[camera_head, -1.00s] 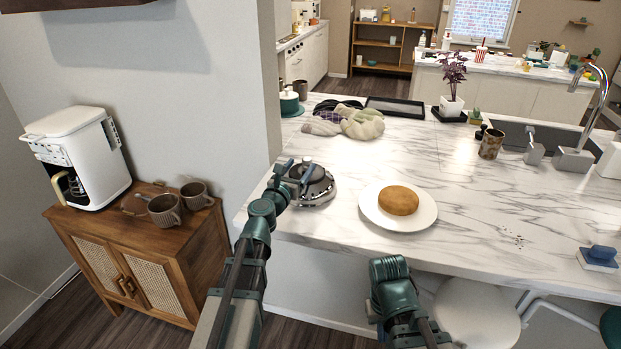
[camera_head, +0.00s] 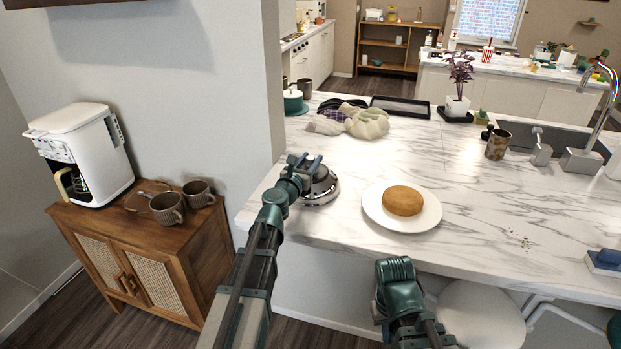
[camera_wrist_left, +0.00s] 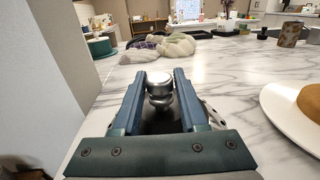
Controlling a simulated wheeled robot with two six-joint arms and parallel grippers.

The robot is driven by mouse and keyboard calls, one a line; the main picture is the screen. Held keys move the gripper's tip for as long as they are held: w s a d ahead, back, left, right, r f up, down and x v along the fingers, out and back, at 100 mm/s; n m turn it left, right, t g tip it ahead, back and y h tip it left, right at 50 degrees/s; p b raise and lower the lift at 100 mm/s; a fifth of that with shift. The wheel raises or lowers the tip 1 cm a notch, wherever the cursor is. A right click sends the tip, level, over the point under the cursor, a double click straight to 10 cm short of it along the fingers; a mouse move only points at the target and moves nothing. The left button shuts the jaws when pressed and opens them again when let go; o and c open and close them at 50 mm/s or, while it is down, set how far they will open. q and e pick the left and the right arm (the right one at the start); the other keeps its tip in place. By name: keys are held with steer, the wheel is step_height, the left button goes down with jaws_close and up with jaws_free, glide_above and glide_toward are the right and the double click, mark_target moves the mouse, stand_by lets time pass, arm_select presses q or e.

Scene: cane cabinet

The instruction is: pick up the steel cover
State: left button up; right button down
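The steel cover (camera_head: 322,189) is a round, shiny lid with a knob, standing on the marble counter near its left front corner. My left gripper (camera_head: 306,163) is over it and hides part of its top. In the left wrist view my left gripper (camera_wrist_left: 160,78) has its two blue fingers apart, one on each side of the cover's silver knob (camera_wrist_left: 159,90). I see no clear contact on the knob. My right arm's green end (camera_head: 396,272) is low in front of the counter; its fingers cannot be made out.
A white plate (camera_head: 374,211) with a brown round cake (camera_head: 403,200) lies right of the cover. A crumpled cloth (camera_head: 366,122) and a black tray (camera_head: 400,107) lie behind. The wall (camera_head: 273,80) stands close on the left. Marble between cover and cloth is clear.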

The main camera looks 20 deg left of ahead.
arm_select(q)
jaws_close()
stand_by(1.1)
